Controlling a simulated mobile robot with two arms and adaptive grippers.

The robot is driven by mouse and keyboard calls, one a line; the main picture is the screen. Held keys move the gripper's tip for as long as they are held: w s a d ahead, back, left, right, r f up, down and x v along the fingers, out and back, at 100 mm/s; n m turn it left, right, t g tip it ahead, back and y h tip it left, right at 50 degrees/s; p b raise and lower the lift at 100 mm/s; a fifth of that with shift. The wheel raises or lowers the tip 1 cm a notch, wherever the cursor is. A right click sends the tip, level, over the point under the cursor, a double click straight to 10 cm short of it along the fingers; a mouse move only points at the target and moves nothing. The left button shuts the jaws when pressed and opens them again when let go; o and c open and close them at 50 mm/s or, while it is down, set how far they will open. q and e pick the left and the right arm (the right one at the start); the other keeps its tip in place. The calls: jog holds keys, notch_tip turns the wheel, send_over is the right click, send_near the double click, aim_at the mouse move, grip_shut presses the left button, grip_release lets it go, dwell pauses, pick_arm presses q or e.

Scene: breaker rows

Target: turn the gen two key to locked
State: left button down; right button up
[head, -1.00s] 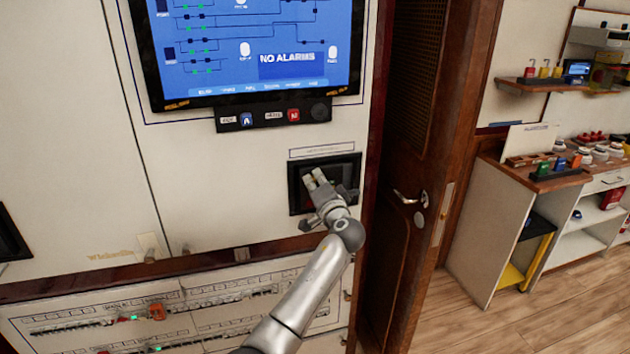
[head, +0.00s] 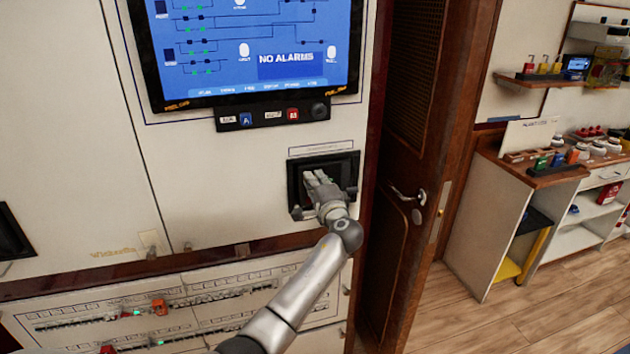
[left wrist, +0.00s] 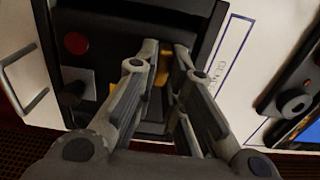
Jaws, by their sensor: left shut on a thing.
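My left gripper (head: 318,178) reaches into the dark recessed panel (head: 294,172) below the screen in the head view. In the left wrist view, my left gripper (left wrist: 166,52) has its fingertips close together, shut on a small yellowish piece, seemingly the gen two key (left wrist: 166,70). The fingers cover most of the key, so its angle cannot be read. Part of a printed label shows beside the dark panel (left wrist: 118,18) in the left wrist view. My right gripper is not in view.
A wall screen (head: 250,50) reading "NO ALARMS" hangs above, with a control strip (head: 272,117) under it. Breaker rows (head: 190,308) lie below. A wooden door (head: 410,150) stands to the right. A red round part (left wrist: 76,43) sits on the panel.

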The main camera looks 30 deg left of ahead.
pick_arm(q)
jog(key=c, duration=1.5)
grip_release()
jog(key=shift+d, duration=0.1)
jog(key=v, duration=1.2)
